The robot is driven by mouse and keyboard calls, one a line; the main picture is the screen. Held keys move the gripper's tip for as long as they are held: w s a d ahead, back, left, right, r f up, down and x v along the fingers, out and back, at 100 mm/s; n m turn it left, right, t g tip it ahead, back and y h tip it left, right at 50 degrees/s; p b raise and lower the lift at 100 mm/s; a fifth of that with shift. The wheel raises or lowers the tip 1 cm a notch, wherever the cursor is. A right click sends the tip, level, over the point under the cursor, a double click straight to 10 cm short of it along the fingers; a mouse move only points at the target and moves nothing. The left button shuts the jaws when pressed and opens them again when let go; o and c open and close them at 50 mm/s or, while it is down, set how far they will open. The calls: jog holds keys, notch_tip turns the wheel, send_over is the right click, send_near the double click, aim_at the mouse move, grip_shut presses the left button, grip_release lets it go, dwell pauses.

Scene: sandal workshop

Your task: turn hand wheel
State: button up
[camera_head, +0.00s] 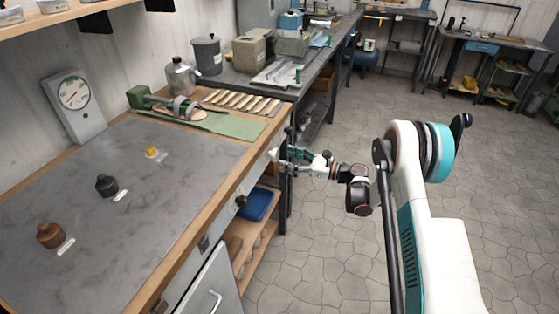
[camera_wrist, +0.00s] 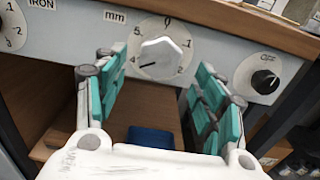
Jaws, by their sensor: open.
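In the wrist view a white knob (camera_wrist: 163,55), the likely hand wheel, sits on a round numbered dial marked "mm" on a grey front panel (camera_wrist: 215,42). A dark mark on the knob's left side points to the lower left, towards the 4. My gripper (camera_wrist: 161,68) is open, with a teal-padded finger on either side of the knob's line and nothing held. Whether the pads reach level with the knob is hard to tell. In the head view my gripper (camera_head: 284,158) is at the bench's front edge; the fingers partly hide the knob there.
A black knob (camera_wrist: 265,81) marked OFF is right of the dial, close to the right finger. A dial marked IRON (camera_wrist: 12,28) is at left. A blue bin (camera_head: 257,203) stands on the shelf below. The floor (camera_head: 330,250) beside the bench is clear.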

aim_at(277, 156)
jog(key=shift+b+x, duration=0.45)
jog(key=shift+x, duration=1.65)
jog(key=c, duration=1.1)
